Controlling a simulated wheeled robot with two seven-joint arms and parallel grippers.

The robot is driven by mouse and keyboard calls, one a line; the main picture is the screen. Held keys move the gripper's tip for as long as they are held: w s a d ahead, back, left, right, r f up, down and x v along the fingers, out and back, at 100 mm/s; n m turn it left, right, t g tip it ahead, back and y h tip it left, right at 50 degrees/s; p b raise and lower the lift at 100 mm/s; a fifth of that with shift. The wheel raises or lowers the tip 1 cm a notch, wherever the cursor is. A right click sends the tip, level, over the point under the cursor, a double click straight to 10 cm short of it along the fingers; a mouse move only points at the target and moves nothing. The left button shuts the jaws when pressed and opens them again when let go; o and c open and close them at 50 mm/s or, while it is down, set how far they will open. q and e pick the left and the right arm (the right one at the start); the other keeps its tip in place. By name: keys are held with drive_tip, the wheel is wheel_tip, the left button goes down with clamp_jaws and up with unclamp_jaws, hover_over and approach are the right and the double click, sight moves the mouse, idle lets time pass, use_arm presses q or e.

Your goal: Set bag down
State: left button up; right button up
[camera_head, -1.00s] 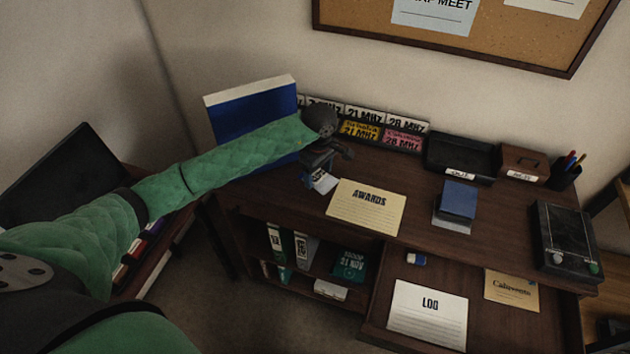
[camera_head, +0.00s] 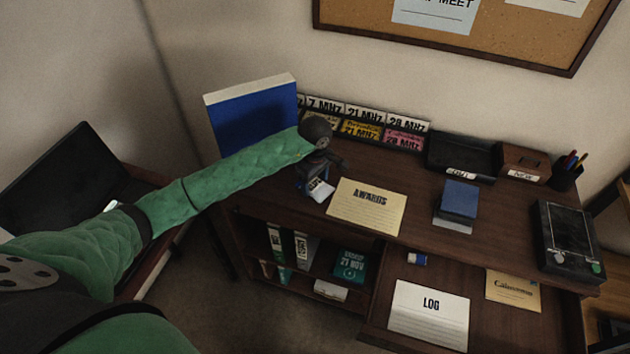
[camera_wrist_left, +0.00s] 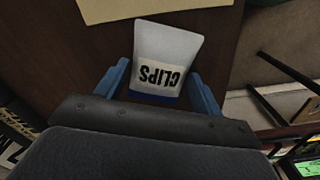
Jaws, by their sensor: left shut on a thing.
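The bag (camera_wrist_left: 163,62) is small and white with a dark blue lower end, and it is marked "CLIPS". In the head view the bag (camera_head: 320,190) shows beneath my left gripper (camera_head: 313,183), over the back left of the desk (camera_head: 412,215). In the wrist view the blue fingers of the left gripper (camera_wrist_left: 160,84) are on both sides of the bag, shut on it. I cannot tell whether the bag touches the desk top. My right gripper is not in view.
An "AWARDS" sheet (camera_head: 367,206) lies just right of the bag. A blue binder (camera_head: 255,122) stands behind my left arm. Band cards (camera_head: 380,125) line the back. A blue block (camera_head: 458,200) sits further right. An open drawer holds a "LOG" sheet (camera_head: 428,313).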

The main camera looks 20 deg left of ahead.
sight(315, 184)
use_arm(q)
drive_tip(key=o, duration=1)
drive_tip(key=shift+c, duration=0.2)
drive_tip(key=shift+r, duration=0.35)
drive_tip(key=shift+w+r, duration=0.1)
drive_tip(key=shift+r, duration=0.15)
drive_tip(key=shift+r+b, duration=0.35)
drive_tip(key=shift+b, duration=0.05)
wheel_tip(315, 184, up, 10)
drive_tip(key=b, duration=0.4)
drive_tip(key=shift+r, duration=0.15)
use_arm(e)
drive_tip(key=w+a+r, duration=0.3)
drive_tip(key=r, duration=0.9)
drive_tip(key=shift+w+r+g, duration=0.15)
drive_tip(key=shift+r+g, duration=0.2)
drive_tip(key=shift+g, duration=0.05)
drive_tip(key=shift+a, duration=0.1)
